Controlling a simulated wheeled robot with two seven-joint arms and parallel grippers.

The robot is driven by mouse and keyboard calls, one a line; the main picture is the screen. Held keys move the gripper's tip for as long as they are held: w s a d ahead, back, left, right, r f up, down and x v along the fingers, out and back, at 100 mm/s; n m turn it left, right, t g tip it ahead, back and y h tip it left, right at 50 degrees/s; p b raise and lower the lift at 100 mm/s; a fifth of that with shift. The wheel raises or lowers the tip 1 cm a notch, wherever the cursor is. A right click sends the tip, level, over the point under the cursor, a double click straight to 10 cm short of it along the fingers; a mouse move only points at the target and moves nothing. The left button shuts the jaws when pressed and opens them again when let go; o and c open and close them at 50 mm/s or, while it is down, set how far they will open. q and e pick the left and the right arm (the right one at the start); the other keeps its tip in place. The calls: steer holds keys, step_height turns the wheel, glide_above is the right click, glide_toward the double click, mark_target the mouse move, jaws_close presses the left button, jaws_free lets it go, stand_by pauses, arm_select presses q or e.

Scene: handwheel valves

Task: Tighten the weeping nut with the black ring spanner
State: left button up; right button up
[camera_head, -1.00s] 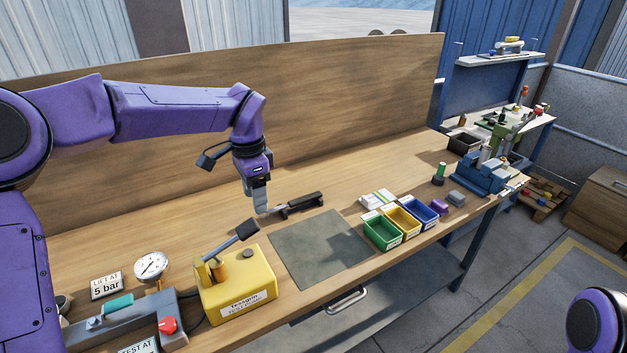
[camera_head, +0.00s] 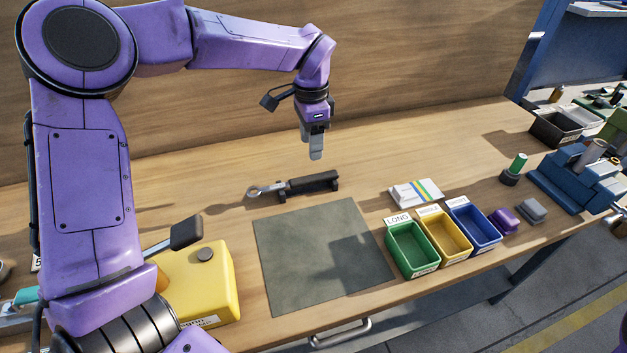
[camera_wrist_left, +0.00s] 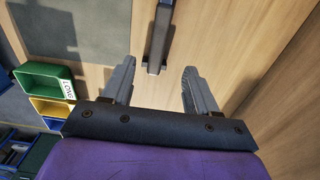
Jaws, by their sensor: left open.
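The black ring spanner (camera_head: 312,182) lies on a low rest on the bench, its black handle to the right and its silver ring end (camera_head: 256,190) to the left. My left gripper (camera_head: 316,156) is open and empty, pointing down above the handle, apart from it. In the left wrist view the dark handle (camera_wrist_left: 160,38) lies beyond the two spread fingers (camera_wrist_left: 157,78), roughly in line with the gap between them. The ring end is not visible there. I see no weeping nut in these views. My right gripper is not in view.
A grey mat (camera_head: 322,255) lies in front of the spanner. Green (camera_head: 411,270), yellow and blue bins stand to its right. A yellow test pump (camera_head: 215,285) stands at the left, partly hidden by my arm. A wooden back panel (camera_head: 420,60) rises behind the bench.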

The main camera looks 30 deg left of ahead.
mark_target(307, 177)
arm_select(q)
steer(key=f+p, duration=0.1)
steer(key=f, duration=0.2)
steer(key=f+p, duration=0.1)
steer(key=f, duration=0.2)
steer(key=s+f, duration=0.1)
steer(key=f, duration=0.2)
steer(key=shift+a+f+p, duration=0.1)
steer(key=shift+a+p, duration=0.25)
steer(key=shift+p, duration=0.05)
steer(key=shift+w+f, duration=0.1)
steer(key=shift+f, duration=0.2)
jaws_close()
step_height(307, 177, up, 10)
steer(key=b, duration=0.2)
steer(key=c, duration=1.1)
jaws_free()
steer(key=c, duration=0.8)
jaws_free()
jaws_close()
